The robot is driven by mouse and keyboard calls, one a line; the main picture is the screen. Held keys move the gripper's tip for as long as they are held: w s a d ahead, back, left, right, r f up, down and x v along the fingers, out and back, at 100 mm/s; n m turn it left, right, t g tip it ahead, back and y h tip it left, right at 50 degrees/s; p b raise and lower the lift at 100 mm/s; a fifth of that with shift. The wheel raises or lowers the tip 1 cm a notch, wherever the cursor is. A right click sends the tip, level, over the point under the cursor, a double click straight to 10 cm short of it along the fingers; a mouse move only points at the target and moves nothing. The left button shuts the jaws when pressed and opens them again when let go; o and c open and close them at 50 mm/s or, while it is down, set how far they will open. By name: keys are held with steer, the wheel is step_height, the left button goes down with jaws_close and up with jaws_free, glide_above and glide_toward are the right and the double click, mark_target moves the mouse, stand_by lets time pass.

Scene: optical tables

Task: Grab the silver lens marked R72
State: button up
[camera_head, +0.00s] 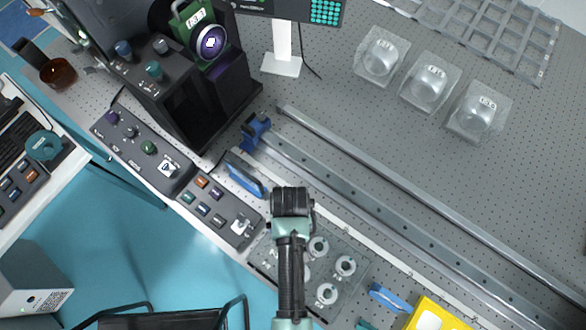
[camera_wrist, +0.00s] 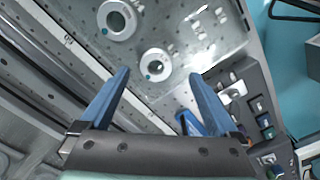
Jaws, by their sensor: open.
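Several silver ring-shaped lenses sit in a clear tray (camera_head: 357,285) below my arm in the head view, among them one at the upper middle (camera_head: 318,247), one at the right (camera_head: 345,266) and one at the bottom (camera_head: 327,293). Any R72 marking is too small to read. In the wrist view, one silver lens (camera_wrist: 156,65) lies between my blue fingertips in the picture, and another (camera_wrist: 116,20) lies farther up left. My gripper (camera_wrist: 160,76) is open and empty, with the fingers apart from the lenses. In the head view my arm hides part of the tray.
Long metal rails (camera_head: 400,195) run diagonally right of the tray. A button panel (camera_head: 218,208) stands to its left, with a blue-handled object (camera_head: 246,180) nearby. A yellow box (camera_head: 436,315) is at the lower right. Clear-boxed lenses (camera_head: 430,82) stand at the upper right.

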steer(key=shift+w+d+f, duration=0.1)
steer(key=shift+d+f, duration=0.05)
steer(key=shift+f, duration=1)
steer(key=shift+w+d+f, duration=0.1)
steer(key=shift+f, duration=1)
steer(key=c, duration=1.5)
